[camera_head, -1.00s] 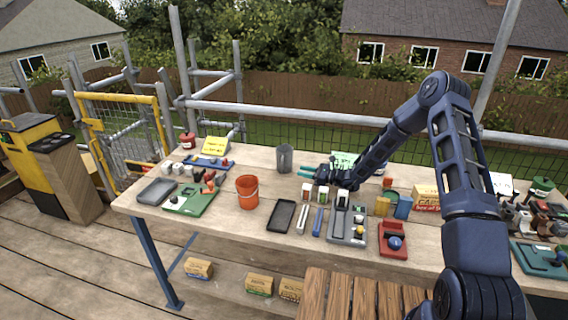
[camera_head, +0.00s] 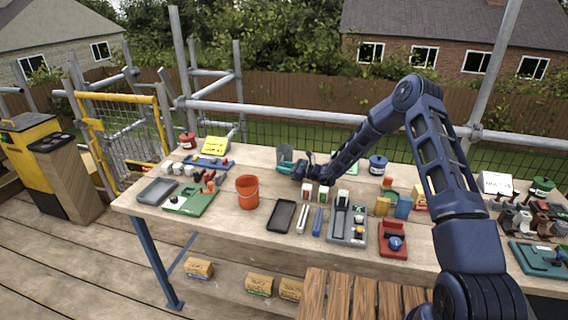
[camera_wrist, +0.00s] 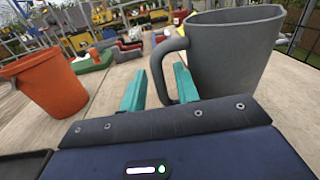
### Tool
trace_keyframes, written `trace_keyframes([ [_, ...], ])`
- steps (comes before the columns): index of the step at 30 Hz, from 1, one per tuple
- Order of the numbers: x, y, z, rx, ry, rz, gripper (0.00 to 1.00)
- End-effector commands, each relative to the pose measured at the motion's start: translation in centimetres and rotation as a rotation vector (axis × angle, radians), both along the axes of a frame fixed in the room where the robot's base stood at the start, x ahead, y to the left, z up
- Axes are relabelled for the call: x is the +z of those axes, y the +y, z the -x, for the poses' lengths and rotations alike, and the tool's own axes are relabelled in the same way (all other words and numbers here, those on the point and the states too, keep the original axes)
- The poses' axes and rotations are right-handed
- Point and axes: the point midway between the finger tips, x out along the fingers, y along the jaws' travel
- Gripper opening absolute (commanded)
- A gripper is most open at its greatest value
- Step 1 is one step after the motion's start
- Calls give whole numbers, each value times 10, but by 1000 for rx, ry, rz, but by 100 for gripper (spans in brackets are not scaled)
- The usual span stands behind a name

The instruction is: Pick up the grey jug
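The grey jug (camera_wrist: 228,55) stands upright on the table, large at the right in the wrist view, with its handle (camera_wrist: 160,65) towards the left. In the head view the jug (camera_head: 284,152) is at the back middle of the table, partly hidden by my gripper. My gripper (camera_wrist: 156,78) has two teal fingers, parted, with the lower part of the jug's handle in front of and between them. In the head view my gripper (camera_head: 284,165) is low over the table, at the jug's near side. I cannot tell whether the fingers touch the handle.
An orange bucket (camera_wrist: 45,84) stands to the left, also in the head view (camera_head: 247,192). A black tray (camera_head: 281,215), small boxes and a grey tool tray (camera_head: 347,227) lie in front of the arm. Bare tabletop shows between bucket and jug.

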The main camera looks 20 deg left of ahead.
Motion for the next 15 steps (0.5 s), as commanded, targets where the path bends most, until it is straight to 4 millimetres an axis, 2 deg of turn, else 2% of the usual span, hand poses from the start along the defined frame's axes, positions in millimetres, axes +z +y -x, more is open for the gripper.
trace_keyframes([
  [3, 0, 6, 0, 0, 0, 0, 31],
  [8, 0, 6, -1, -1, 1, 0, 31],
  [13, 0, 6, -1, -1, 1, 0, 0],
  [15, 0, 6, -1, -1, 1, 0, 0],
])
